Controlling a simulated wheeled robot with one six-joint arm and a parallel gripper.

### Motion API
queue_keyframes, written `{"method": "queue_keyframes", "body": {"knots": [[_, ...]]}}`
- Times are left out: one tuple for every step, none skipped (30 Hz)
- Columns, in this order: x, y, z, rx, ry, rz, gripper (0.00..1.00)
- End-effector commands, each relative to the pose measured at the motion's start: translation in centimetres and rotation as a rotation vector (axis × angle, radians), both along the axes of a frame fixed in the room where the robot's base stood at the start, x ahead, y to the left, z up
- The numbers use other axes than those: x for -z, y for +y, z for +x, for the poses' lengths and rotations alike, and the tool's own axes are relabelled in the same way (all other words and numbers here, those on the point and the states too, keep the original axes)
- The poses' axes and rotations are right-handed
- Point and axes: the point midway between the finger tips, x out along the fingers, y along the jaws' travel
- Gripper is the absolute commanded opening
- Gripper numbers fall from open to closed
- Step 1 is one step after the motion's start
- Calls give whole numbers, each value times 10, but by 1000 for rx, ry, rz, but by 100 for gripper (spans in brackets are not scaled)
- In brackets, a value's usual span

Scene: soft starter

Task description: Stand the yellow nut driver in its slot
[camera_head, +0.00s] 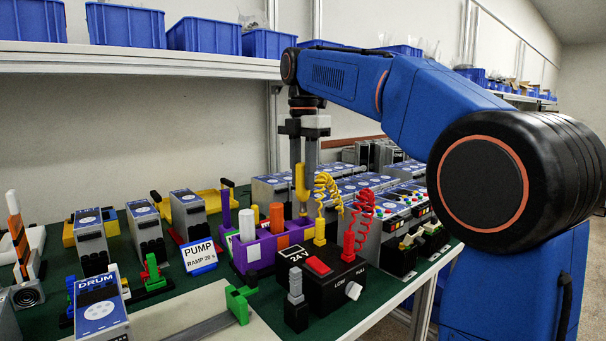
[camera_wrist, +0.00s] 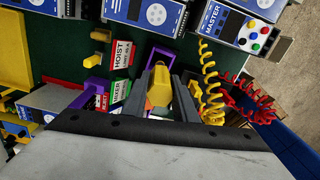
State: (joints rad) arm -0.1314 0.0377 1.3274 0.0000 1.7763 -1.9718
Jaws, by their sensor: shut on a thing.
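My gripper (camera_head: 304,166) points straight down and is shut on the yellow nut driver (camera_head: 301,184). The driver is upright, its yellow handle between the fingers. In the wrist view the yellow handle (camera_wrist: 160,86) shows between the two dark fingers (camera_wrist: 166,92). A purple rack (camera_head: 268,256) stands below on the green bench. A white-handled tool (camera_head: 247,226) and an orange-handled tool (camera_head: 277,218) stand upright in it. The yellow driver's lower end is over the rack's right rear part. I cannot tell whether its tip is inside a slot.
A black control box (camera_head: 318,290) with a red switch stands close in front and right of the rack. Yellow (camera_head: 327,190) and red (camera_head: 359,218) coiled cords rise beside my gripper. A PUMP sign (camera_head: 199,256) stands left. Blue bins (camera_head: 205,36) line the shelf above.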

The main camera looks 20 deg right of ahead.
Motion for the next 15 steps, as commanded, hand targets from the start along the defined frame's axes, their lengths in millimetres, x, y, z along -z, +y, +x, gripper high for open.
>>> {"method": "queue_keyframes", "body": {"knots": [[1,0,0,0,0,0,4],[1,0,0,0,0,0,4],[3,0,0,0,1,-1,4],[4,0,0,0,1,-1,4],[6,0,0,0,1,0,4],[8,0,0,0,1,-1,4],[10,0,0,0,0,0,4],[12,0,0,0,0,0,4],[15,0,0,0,1,-1,4],[18,0,0,0,2,0,4],[20,0,0,0,2,0,4],[23,0,0,0,1,-1,4],[26,0,0,0,0,0,4],[28,0,0,0,1,-1,4],[31,0,-1,0,1,-1,4]]}}
